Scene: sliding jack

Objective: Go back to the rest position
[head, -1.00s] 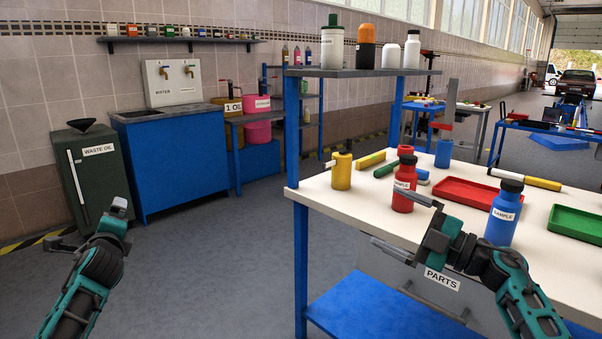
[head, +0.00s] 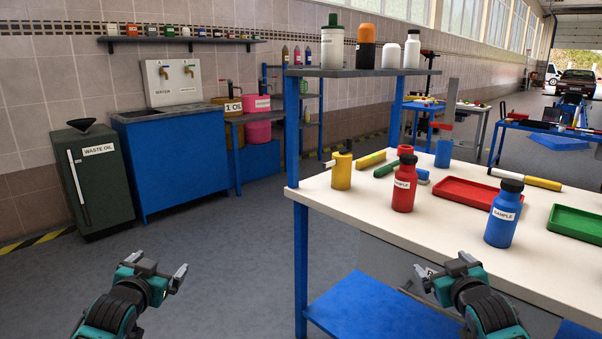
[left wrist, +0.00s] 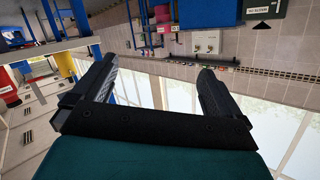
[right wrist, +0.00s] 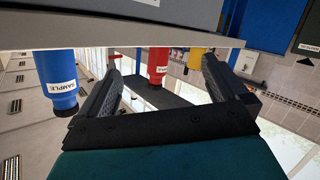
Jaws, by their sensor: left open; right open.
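In the head view my left gripper (head: 160,270) is open and empty over the floor, left of the workbench. Its two spread fingers also show in the left wrist view (left wrist: 157,80), with nothing between them. My right gripper (head: 443,272) is open and empty in front of the bench's near edge, below the top. The right wrist view shows its spread fingers (right wrist: 165,85), with the red sample bottle in the background between them, apart from them. The red bottle (head: 404,190) and the blue sample bottle (head: 503,215) stand upright on the bench.
The white bench top (head: 370,207) also bears a yellow bottle (head: 342,172), a red tray (head: 465,193) and a green tray (head: 577,224). A blue lower shelf (head: 365,308) lies under it. A waste oil cabinet (head: 103,190) stands left; the floor between is clear.

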